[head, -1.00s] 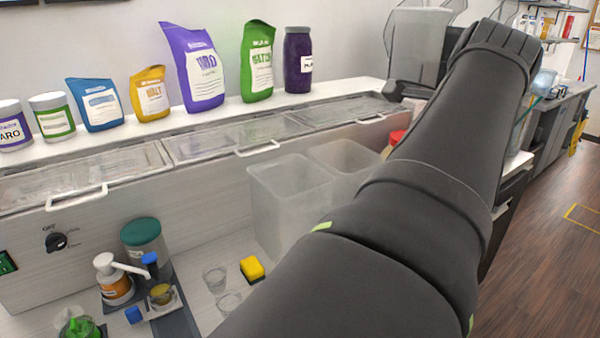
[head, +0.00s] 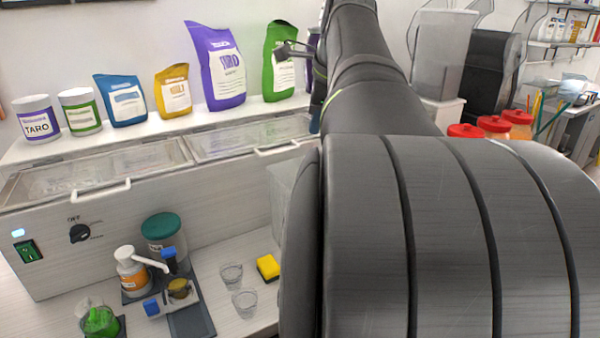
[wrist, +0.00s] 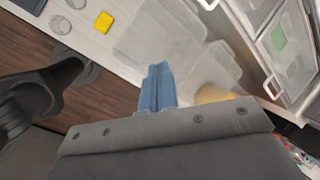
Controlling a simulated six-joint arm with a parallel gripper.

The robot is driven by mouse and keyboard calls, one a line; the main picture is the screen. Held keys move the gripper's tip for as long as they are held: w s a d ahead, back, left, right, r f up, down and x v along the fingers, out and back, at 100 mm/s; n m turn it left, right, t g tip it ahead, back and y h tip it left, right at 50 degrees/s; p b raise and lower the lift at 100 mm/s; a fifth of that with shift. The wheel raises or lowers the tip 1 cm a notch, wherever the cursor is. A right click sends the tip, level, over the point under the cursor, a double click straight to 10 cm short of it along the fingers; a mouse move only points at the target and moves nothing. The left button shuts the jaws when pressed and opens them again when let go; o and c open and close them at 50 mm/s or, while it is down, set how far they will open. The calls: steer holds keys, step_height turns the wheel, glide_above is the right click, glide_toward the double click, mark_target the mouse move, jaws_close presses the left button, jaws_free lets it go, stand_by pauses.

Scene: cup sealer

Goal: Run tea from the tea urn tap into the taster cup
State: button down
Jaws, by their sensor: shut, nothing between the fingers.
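Two small clear cups stand on the counter in the head view, one farther back (head: 231,275) and one in front (head: 244,302). I cannot tell which, if either, is the taster cup. They also show at the upper left of the wrist view (wrist: 60,24). No tea urn or tap can be made out for certain; my arm hides much of the counter's right side. My gripper (wrist: 158,72) has its blue fingers together and empty, above the counter by the clear bins and apart from the cups.
A yellow sponge (head: 268,267) lies beside the cups. A pump bottle (head: 132,272) and a green-lidded jar (head: 164,238) stand to their left. Clear bins (wrist: 165,35) lie below my gripper. A long lidded cabinet (head: 130,205) runs behind, with bags on the ledge. Red-lidded jars (head: 495,127) stand right.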

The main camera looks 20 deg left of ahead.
steer(key=s+a+f+n+g+h, duration=0.1)
steer(key=s+a+f+n, duration=0.15)
steer(key=a, duration=0.55)
steer(key=s+a+f+n+g, duration=0.15)
steer(key=s+a, duration=0.25)
steer(key=a, duration=0.4)
steer(key=n+g+h, duration=0.1)
steer(key=n+h, duration=0.1)
steer(key=n, duration=0.1)
glide_above(169, 250)
step_height(169, 250, down, 4)
steer(key=shift+s+r, duration=0.1)
steer(key=shift+r, duration=0.05)
step_height(169, 250, down, 14)
